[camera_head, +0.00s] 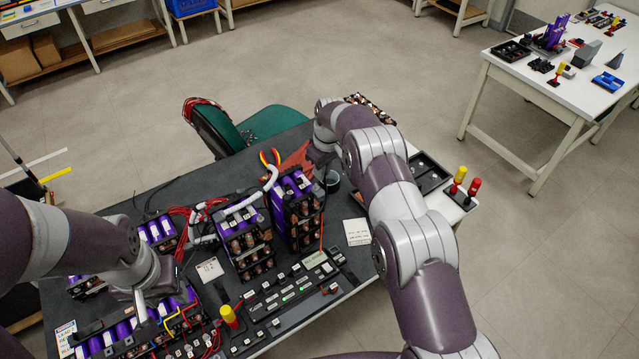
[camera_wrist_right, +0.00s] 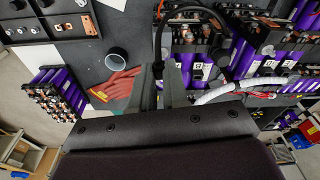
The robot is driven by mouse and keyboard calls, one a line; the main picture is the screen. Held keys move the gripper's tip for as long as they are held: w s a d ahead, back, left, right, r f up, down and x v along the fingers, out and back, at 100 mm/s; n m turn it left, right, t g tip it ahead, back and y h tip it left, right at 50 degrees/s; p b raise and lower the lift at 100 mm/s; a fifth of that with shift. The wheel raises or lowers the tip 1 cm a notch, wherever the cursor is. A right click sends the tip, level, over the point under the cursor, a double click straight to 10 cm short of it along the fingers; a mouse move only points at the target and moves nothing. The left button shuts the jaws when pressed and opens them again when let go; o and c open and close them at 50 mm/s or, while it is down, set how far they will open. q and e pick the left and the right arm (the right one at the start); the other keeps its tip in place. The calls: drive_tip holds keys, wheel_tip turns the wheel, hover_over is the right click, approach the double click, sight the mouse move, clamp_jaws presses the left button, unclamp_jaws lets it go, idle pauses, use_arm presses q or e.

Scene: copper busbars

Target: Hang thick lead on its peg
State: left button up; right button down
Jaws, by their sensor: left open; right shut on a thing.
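My right gripper (camera_wrist_right: 159,78) shows in the right wrist view and is shut on a black cable, which I take to be the thick lead (camera_wrist_right: 190,9). The lead rises from the fingertips and arches to the right over the battery modules. In the head view my right arm hides most of this gripper, and I cannot make out the lead there. My left gripper (camera_head: 141,304) is open at the lower left of the head view, above purple cells. Its fingertips are partly hard to see. I cannot tell which thing is the lead's peg.
Battery modules (camera_head: 297,205) stand mid-table, with a white sleeved cable (camera_head: 238,204) beside them. Red gloves (camera_wrist_right: 117,86) and a dark round cup (camera_wrist_right: 116,59) lie near the right gripper. A black tray (camera_head: 428,170) and red- and yellow-topped posts (camera_head: 473,189) are at the right edge.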

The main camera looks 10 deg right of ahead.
drive_tip(key=shift+s+a+f+m+b, duration=0.15)
drive_tip(key=shift+f+m+b, duration=0.35)
drive_tip(key=shift+f+m, duration=0.15)
drive_tip(key=shift+s+a+r+m, duration=0.1)
drive_tip(key=shift+r+m, duration=0.05)
drive_tip(key=shift+m, duration=0.2)
wheel_tip(320, 180, down, 3)
drive_tip(key=shift+r+b, duration=0.1)
drive_tip(key=shift+b, duration=0.5)
drive_tip(key=shift+f, duration=0.25)
use_arm(q)
wheel_tip(320, 180, down, 4)
drive_tip(key=shift+f, duration=0.2)
use_arm(e)
drive_tip(key=shift+r, duration=0.1)
use_arm(q)
drive_tip(key=shift+f, duration=0.1)
